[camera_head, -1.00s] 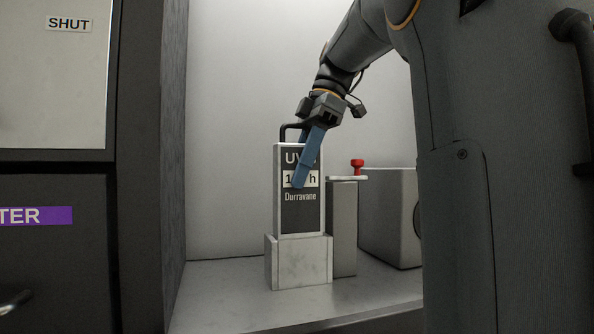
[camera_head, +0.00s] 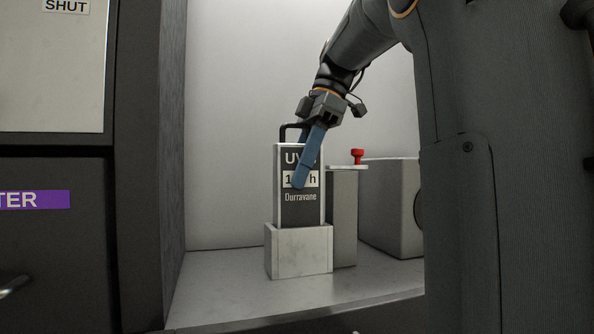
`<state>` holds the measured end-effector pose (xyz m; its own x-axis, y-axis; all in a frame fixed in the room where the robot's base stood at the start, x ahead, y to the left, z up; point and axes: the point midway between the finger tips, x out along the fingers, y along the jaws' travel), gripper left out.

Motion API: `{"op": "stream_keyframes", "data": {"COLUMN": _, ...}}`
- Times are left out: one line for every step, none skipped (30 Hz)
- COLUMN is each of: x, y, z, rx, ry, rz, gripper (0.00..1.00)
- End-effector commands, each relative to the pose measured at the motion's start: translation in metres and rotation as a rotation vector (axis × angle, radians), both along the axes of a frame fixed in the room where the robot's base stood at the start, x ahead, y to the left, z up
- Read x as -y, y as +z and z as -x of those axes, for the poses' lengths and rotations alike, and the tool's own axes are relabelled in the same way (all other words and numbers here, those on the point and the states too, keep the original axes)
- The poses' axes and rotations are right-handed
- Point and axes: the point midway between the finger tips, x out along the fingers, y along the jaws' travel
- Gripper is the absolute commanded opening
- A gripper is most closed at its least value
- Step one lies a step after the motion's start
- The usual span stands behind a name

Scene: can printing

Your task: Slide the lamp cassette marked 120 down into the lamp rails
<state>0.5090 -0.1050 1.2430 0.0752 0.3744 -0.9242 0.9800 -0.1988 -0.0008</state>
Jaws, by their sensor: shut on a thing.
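The lamp cassette (camera_head: 298,212) is a dark upright panel in a pale frame, marked "UV", "1… h" and "Durravane", with a black handle on top. The middle of its number is hidden behind my finger. My gripper (camera_head: 301,186) is shut on the cassette, with a blue finger slanting across its front. The cassette's lower end is hidden behind the front of a pale block-like holder (camera_head: 300,252), which appears to be the lamp rails. The cassette looks upright and in line with the holder. How deep it sits inside cannot be seen.
A grey post (camera_head: 343,215) with a red knob (camera_head: 357,156) on its top plate stands close to the right of the holder. A grey box (camera_head: 392,207) is behind it. A dark cabinet wall (camera_head: 150,200) bounds the left. The shelf (camera_head: 230,270) is clear left of the holder.

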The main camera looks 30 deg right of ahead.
Motion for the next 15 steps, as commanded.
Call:
{"op": "stream_keyframes", "data": {"x": -0.0001, "y": -0.0009, "z": 0.0001, "rx": 0.001, "ry": 0.0, "rz": 0.0, "gripper": 0.0}}
{"op": "stream_keyframes", "data": {"x": -0.0001, "y": -0.0016, "z": 0.0001, "rx": 0.001, "ry": 0.0, "rz": 0.0, "gripper": 0.0}}
{"op": "stream_keyframes", "data": {"x": -0.0001, "y": -0.0026, "z": 0.0001, "rx": 0.001, "ry": 0.0, "rz": 0.0, "gripper": 0.0}}
{"op": "stream_keyframes", "data": {"x": -0.0001, "y": -0.0032, "z": 0.0001, "rx": 0.001, "ry": 0.0, "rz": 0.0, "gripper": 0.0}}
{"op": "stream_keyframes", "data": {"x": -0.0002, "y": -0.0038, "z": 0.0001, "rx": 0.001, "ry": 0.0, "rz": 0.0, "gripper": 0.0}}
{"op": "stream_keyframes", "data": {"x": -0.0001, "y": -0.0047, "z": 0.0002, "rx": 0.001, "ry": 0.0, "rz": 0.0, "gripper": 0.0}}
{"op": "stream_keyframes", "data": {"x": -0.0002, "y": -0.0053, "z": 0.0002, "rx": 0.001, "ry": 0.001, "rz": 0.0, "gripper": 0.0}}
{"op": "stream_keyframes", "data": {"x": -0.0001, "y": -0.0059, "z": 0.0002, "rx": 0.001, "ry": 0.0, "rz": 0.0, "gripper": 0.0}}
{"op": "stream_keyframes", "data": {"x": -0.0001, "y": -0.0068, "z": 0.0002, "rx": 0.001, "ry": 0.001, "rz": 0.0, "gripper": 0.0}}
{"op": "stream_keyframes", "data": {"x": -0.0002, "y": -0.0074, "z": 0.0001, "rx": 0.001, "ry": 0.001, "rz": 0.0, "gripper": 0.0}}
{"op": "stream_keyframes", "data": {"x": -0.0001, "y": -0.0081, "z": 0.0001, "rx": 0.001, "ry": 0.001, "rz": 0.0, "gripper": 0.0}}
{"op": "stream_keyframes", "data": {"x": -0.0001, "y": -0.0088, "z": 0.0001, "rx": 0.001, "ry": 0.001, "rz": 0.0, "gripper": 0.0}}
{"op": "stream_keyframes", "data": {"x": -0.0001, "y": -0.0095, "z": 0.0001, "rx": 0.001, "ry": 0.001, "rz": 0.0, "gripper": 0.0}}
{"op": "stream_keyframes", "data": {"x": -0.0001, "y": -0.0101, "z": 0.0001, "rx": 0.001, "ry": 0.001, "rz": 0.0, "gripper": 0.0}}
{"op": "stream_keyframes", "data": {"x": -0.0001, "y": -0.0109, "z": 0.0001, "rx": 0.001, "ry": 0.001, "rz": 0.0, "gripper": 0.0}}
